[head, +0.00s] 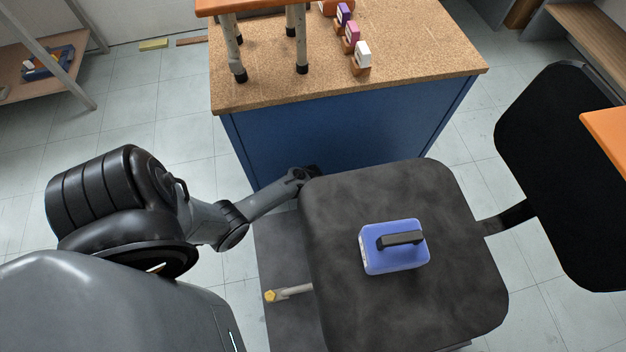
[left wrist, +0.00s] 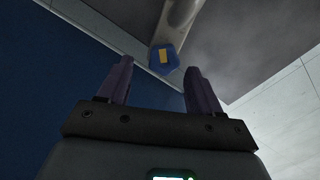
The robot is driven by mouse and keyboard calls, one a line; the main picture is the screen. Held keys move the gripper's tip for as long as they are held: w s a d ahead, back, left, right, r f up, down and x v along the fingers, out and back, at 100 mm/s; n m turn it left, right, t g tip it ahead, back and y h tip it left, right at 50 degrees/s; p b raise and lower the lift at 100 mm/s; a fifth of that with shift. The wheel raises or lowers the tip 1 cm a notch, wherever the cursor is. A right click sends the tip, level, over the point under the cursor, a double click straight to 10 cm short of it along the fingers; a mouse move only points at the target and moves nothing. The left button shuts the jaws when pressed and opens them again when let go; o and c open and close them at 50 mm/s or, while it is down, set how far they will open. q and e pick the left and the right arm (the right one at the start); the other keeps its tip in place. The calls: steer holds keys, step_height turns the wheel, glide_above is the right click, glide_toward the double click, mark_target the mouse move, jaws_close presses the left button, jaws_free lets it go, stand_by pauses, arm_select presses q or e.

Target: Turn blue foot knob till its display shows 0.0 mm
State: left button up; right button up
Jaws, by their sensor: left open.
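The blue foot knob (left wrist: 171,64) has a yellow mark on its face and sits at the end of a grey metal leg (left wrist: 180,22) in the left wrist view. My left gripper (left wrist: 160,68) is open, its two dark fingers on either side of the knob in the picture; contact cannot be told. In the head view my left gripper (head: 309,172) is at the far left corner of the dark seat (head: 340,215), which hides the knob. A blue box (head: 396,258) with a black handle lies on the seat. No reading is legible on it.
A yellow foot knob (head: 270,296) ends another leg by the seat's left edge. A blue workbench (head: 340,140) with a cork top stands close behind, bearing an orange-topped stool (head: 260,5) and small purple, pink and white boxes (head: 362,54). A black backrest (head: 555,170) is at right.

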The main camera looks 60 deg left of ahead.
arm_select(q)
steer(key=shift+s+f+b, duration=0.15)
steer(key=shift+f+b, duration=0.15)
steer(key=shift+f, duration=0.3)
steer(key=shift+s+f+b, duration=0.15)
steer(key=shift+f+b, duration=0.1)
steer(key=shift+f, duration=0.3)
steer(key=shift+w, duration=0.1)
arm_select(e)
steer(key=shift+s+f, duration=0.2)
steer(key=shift+f, duration=0.75)
steer(key=shift+d, duration=0.15)
arm_select(q)
steer(key=c, duration=1)
steer(key=shift+c, duration=0.2)
arm_select(e)
steer(key=shift+r, duration=0.2)
